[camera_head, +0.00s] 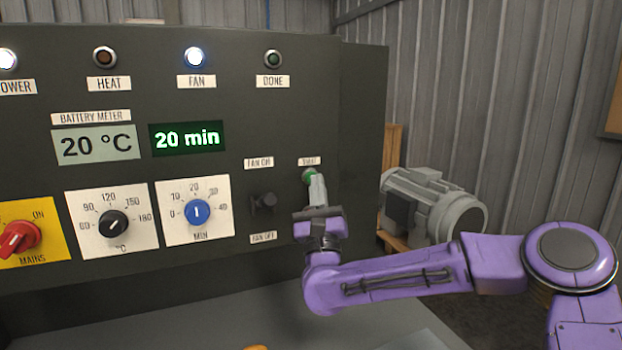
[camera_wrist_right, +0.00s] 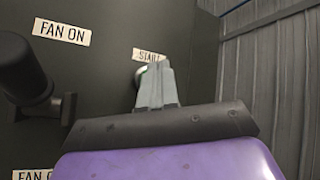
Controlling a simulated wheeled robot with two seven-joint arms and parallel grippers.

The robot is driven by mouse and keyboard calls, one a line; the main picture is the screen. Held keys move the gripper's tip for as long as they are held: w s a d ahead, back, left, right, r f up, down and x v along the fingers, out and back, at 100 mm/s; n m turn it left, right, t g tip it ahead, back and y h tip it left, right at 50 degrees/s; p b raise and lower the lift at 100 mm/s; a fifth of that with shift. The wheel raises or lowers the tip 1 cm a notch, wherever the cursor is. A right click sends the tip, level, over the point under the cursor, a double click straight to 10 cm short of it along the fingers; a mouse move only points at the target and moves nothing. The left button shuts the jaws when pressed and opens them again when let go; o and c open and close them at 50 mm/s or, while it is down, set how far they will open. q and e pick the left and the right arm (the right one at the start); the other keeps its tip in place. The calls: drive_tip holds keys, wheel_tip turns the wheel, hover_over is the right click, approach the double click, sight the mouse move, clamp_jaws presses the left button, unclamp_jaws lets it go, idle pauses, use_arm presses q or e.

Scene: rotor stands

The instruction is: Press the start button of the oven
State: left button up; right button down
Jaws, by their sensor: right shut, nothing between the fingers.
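The oven's dark control panel (camera_head: 235,110) fills the left and middle of the head view. The green start button (camera_head: 308,175) sits under the START label (camera_head: 310,161). My right gripper (camera_head: 314,183) is shut and empty, with its fingertips at the button, partly covering it. In the right wrist view the fingertips (camera_wrist_right: 155,72) overlap the button (camera_wrist_right: 139,75), of which only an edge shows. I cannot tell whether the button is pushed in. My left gripper is not in view.
Left of the button is the black fan switch (camera_head: 263,203). The timer dial (camera_head: 197,212), temperature dial (camera_head: 113,224) and red mains switch (camera_head: 18,239) are further left. The display (camera_head: 187,138) reads 20 min. The FAN lamp (camera_head: 194,57) is lit. A grey motor (camera_head: 435,205) stands right of the panel.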

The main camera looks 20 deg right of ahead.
drive_tip(key=shift+w, duration=0.1)
idle(0.6)
drive_tip(key=shift+w, duration=0.35)
drive_tip(key=shift+w+b, duration=0.3)
drive_tip(key=shift+w, duration=0.05)
idle(0.5)
drive_tip(key=shift+s, duration=0.1)
drive_tip(key=shift+s+b, duration=0.6)
drive_tip(key=shift+s, duration=0.1)
